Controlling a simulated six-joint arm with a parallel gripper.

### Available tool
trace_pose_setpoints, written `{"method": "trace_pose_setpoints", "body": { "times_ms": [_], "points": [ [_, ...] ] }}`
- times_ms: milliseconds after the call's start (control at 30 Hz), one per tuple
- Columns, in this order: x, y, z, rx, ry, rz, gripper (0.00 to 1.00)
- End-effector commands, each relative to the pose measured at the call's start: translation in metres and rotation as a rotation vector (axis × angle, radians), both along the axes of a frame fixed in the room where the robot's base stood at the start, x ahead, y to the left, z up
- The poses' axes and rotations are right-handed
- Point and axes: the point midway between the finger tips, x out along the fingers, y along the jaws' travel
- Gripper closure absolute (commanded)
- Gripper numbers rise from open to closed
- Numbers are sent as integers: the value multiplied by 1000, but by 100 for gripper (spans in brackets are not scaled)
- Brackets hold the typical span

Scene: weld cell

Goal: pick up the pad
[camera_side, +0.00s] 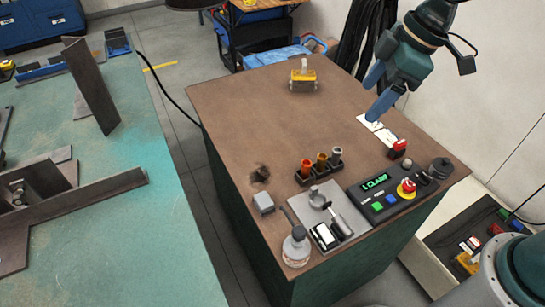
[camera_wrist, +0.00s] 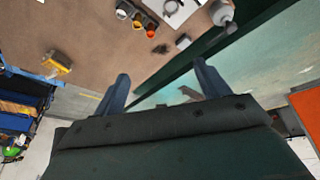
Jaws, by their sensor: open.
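My gripper (camera_side: 371,101) is open and empty, over the back right of the brown worktable, high near a white sheet. Its two spread fingers also show in the wrist view (camera_wrist: 162,76). A dark, fuzzy clump (camera_side: 260,172) lies on the tabletop left of the middle, well away from my gripper; it also shows in the wrist view (camera_wrist: 160,48). A small grey block (camera_side: 263,203) lies just in front of it, also in the wrist view (camera_wrist: 183,41). I cannot tell which of these two is the pad.
A rack of several coloured cups (camera_side: 321,164), a light plate with tools (camera_side: 310,204), a bottle (camera_side: 296,247) and a control box (camera_side: 382,197) crowd the table's front. A yellow item (camera_side: 302,77) stands at the back. The middle of the brown worktable (camera_side: 250,110) is clear.

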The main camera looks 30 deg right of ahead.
Motion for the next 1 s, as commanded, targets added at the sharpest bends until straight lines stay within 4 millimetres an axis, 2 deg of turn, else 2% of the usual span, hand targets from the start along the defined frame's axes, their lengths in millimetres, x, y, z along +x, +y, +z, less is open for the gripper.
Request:
{"method": "trace_pose_setpoints", "body": {
  "times_ms": [200,500,700,800,1000],
  "points": [
    [31,34,-34,3,22,182,25],
    [61,82,-91,25,37,427,25],
    [71,111,-129,47,42,568,25],
    [74,120,-143,55,42,616,25],
    [76,128,-155,63,40,658,25]
  ]
}}
